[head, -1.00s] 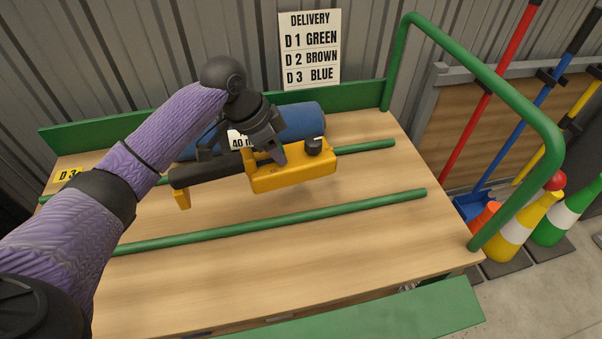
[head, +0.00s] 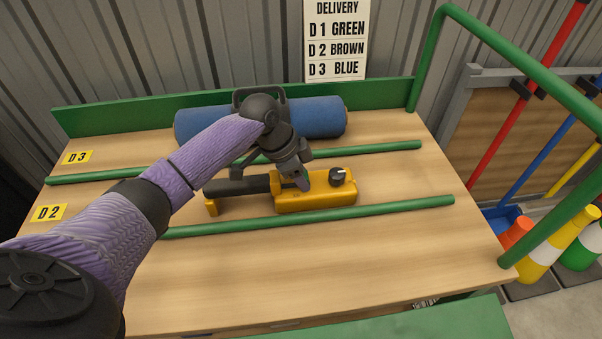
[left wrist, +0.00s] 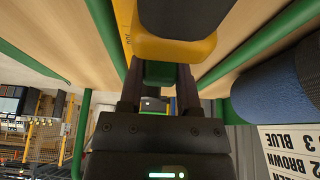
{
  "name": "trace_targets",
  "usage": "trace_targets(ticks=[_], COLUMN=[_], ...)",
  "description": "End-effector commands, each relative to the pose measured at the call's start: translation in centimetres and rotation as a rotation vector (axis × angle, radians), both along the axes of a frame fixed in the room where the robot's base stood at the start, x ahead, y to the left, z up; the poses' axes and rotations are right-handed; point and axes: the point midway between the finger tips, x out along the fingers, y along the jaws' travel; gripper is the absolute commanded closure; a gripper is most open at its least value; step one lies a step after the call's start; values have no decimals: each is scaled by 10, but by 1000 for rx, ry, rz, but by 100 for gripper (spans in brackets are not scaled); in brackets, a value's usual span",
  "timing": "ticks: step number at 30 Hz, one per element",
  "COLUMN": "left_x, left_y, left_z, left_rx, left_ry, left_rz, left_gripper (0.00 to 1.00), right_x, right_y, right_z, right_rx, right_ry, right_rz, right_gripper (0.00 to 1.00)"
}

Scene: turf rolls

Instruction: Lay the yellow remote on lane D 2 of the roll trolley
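The yellow remote (head: 322,196) has a dark bar along its left part and a black knob on top. In the head view it lies lengthwise between the two green rails, in the lane labelled D 2 (head: 48,212). It looks level and at or very near the board; a small gap cannot be ruled out. My left gripper (head: 301,180) comes down on its middle and appears shut on it. In the left wrist view the remote's yellow body (left wrist: 175,48) covers the fingertips of my left gripper (left wrist: 160,78). My right gripper is not in view.
A blue roll (head: 310,118) lies behind the far rail (head: 390,147), in lane D 3 (head: 77,157). The near rail (head: 400,207) borders the remote's lane. The delivery sign (head: 336,45) matches D 2 with brown. The trolley's green hoop (head: 530,55) stands right. Board in front is clear.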

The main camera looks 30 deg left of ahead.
Motion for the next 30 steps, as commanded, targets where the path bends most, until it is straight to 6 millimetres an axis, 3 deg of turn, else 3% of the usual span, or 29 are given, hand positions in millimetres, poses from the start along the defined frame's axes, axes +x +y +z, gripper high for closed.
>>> trace_targets(ticks=[1,5,14,24,30], left_x=[0,0,0,-21,-29], left_y=[0,0,0,25,34], left_z=[0,0,3,89,113], left_rx=[0,0,-1,2,-1], left_ry=[0,0,-1,-5,-1], left_rz=[0,0,0,1,-1], left_gripper=[49,22,22,22,22], right_x=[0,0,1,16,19], right_y=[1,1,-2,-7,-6], right_z=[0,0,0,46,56], right_rx=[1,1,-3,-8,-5], right_ry=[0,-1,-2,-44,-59], right_rz=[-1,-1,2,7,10], right_gripper=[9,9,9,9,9])
